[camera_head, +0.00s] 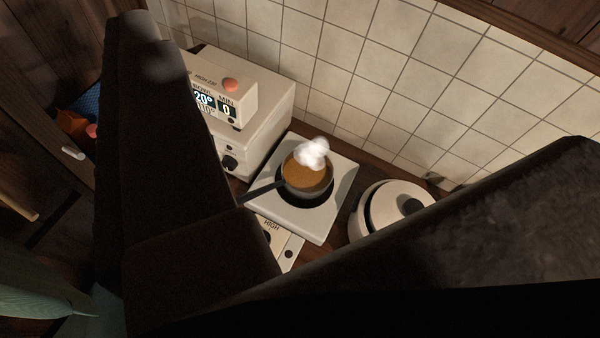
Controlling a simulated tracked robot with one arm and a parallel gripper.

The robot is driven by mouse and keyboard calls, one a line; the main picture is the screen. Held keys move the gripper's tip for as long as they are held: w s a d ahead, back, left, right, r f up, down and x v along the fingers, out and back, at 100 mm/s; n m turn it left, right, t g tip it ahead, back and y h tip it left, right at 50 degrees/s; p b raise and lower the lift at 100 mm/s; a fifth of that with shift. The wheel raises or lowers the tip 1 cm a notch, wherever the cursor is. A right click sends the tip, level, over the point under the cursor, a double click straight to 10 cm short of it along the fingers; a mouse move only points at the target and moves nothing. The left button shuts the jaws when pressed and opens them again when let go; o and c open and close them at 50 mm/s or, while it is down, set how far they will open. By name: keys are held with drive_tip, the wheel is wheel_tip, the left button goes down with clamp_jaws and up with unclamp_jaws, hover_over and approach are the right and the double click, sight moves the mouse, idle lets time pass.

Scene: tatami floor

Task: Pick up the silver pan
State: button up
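A small pan (283,186) with a grey rim sits on the white single-burner stove (338,198) near the middle of the camera view. It holds brown contents, and white steam rises from it. Its dark handle (260,191) points left and slightly down, and its end reaches the edge of my left finger, which may hide part of it. My gripper (357,85) is open, with two large dark fingers spread on either side of the pan in the view. Nothing shows between them in contact.
A white oven-like appliance (262,135) with a digital display stands left of the stove. A round white cooker (385,212) stands to its right. A tiled wall (370,90) rises behind. A green cloth-like shape (35,285) is at lower left.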

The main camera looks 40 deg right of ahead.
drive_tip(key=w+d+f+n+h+p, duration=0.1)
drive_tip(key=w+d+f+n+h, duration=0.25)
drive_tip(key=w+d+f, duration=0.65)
drive_tip(key=n+g+p, duration=0.2)
drive_tip(key=n, duration=0.7)
hover_over(283, 184)
drive_tip(key=s+d, duration=0.4)
wheel_tip(283, 184, down, 20)
drive_tip(key=s+a+f+n+g+y+p, duration=0.1)
drive_tip(key=s+f+n+y, duration=0.2)
drive_tip(key=f, duration=0.8)
drive_tip(key=s+f+n+g+y, duration=0.1)
drive_tip(key=s+f+n+y, duration=0.2)
drive_tip(key=f, duration=0.8)
drive_tip(key=shift+m+y, duration=0.35)
drive_tip(key=x, duration=0.6)
drive_tip(key=shift+w+a+f, duration=0.1)
drive_tip(key=shift+a+f, duration=0.1)
drive_tip(key=shift+p+x, duration=0.55)
drive_tip(key=shift+x, duration=2.75)
drive_tip(key=shift+w+r, duration=0.1)
drive_tip(key=shift+r, duration=0.1)
